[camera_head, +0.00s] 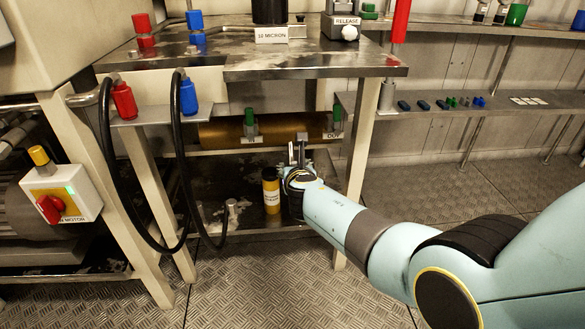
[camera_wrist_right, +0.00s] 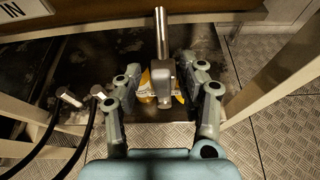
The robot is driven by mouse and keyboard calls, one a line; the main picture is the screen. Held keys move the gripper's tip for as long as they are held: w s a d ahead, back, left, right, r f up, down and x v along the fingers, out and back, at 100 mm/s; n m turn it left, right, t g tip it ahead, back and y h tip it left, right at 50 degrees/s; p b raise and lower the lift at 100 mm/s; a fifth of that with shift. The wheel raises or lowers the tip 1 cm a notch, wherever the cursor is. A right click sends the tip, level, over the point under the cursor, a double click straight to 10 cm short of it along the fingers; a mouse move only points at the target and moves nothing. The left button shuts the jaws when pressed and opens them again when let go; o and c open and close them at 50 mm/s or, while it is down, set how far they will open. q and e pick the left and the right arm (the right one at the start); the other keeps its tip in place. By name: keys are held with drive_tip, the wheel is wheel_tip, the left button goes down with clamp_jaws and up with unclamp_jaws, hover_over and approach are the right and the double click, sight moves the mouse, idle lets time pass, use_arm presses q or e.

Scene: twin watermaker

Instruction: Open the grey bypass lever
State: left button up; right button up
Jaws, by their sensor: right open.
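The grey bypass lever (camera_wrist_right: 161,35) shows in the right wrist view as a bright metal rod with a grey block at its near end, in front of the brown cylinder. My right gripper (camera_wrist_right: 166,98) is open, with one finger on each side of the grey block. I cannot tell whether either finger touches it. In the head view my right gripper (camera_head: 297,158) is at the front of the brown cylinder (camera_head: 285,129), under the steel table, and its fingers are small and partly hidden. My left gripper is not in view.
A yellow-and-black bottle (camera_head: 271,193) stands on the low shelf just left of my right wrist. Black hoses (camera_head: 106,190) hang at the left from red and blue connectors. The table leg (camera_head: 356,150) is close on the right. A motor switch (camera_head: 60,195) is far left.

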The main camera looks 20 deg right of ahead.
drive_tip(key=shift+s, duration=0.1)
drive_tip(key=shift+s, duration=0.2)
drive_tip(key=v, duration=0.7)
drive_tip(key=shift+a, duration=0.15)
